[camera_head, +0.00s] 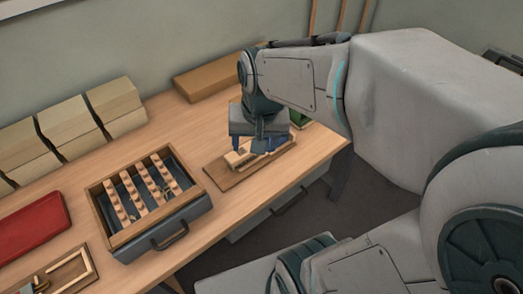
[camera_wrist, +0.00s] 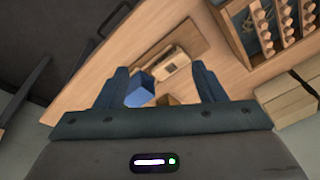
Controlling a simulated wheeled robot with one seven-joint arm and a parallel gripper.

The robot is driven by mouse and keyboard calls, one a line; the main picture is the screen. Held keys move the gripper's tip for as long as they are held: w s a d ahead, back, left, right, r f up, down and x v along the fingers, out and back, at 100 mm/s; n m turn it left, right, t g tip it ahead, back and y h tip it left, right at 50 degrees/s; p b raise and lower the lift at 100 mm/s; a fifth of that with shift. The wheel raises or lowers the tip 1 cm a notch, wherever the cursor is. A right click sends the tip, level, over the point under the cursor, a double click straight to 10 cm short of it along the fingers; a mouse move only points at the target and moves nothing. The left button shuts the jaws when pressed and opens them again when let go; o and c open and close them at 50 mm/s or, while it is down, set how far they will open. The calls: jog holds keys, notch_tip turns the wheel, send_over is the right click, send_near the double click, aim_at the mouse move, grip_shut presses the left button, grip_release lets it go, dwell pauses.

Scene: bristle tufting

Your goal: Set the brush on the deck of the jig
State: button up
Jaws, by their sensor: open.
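My gripper (camera_head: 260,150) is open, pointing down low over the jig (camera_head: 222,180), a flat brown wooden board near the table's front edge. In the wrist view its two dark fingers stand wide apart, with a gap between them (camera_wrist: 162,84). The jig board (camera_wrist: 200,42) carries a pale wooden block with a slot (camera_wrist: 177,63), which lies beyond the fingertips. A bright blue piece (camera_wrist: 140,90) shows beside the left finger, and a small brown wooden piece (camera_wrist: 172,100) lies between the fingers. I cannot tell which of these belongs to the brush; my gripper hides much of it.
A wooden tray with rows of pegs (camera_head: 105,225) stands left of the jig. Pale wooden blocks (camera_head: 75,125) line the wall, and a brown box (camera_head: 215,78) lies at the back. A red case (camera_head: 30,225) is at the left. Bare tabletop lies behind the jig.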

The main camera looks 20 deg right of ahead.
jog(key=s+n, duration=0.1)
jog(key=s, duration=0.1)
jog(key=s+n, duration=0.2)
jog(key=s, duration=0.1)
jog(key=shift+s+r+n+t, duration=0.1)
jog(key=shift+s+n+t, duration=0.05)
jog(key=shift+n+t, duration=0.2)
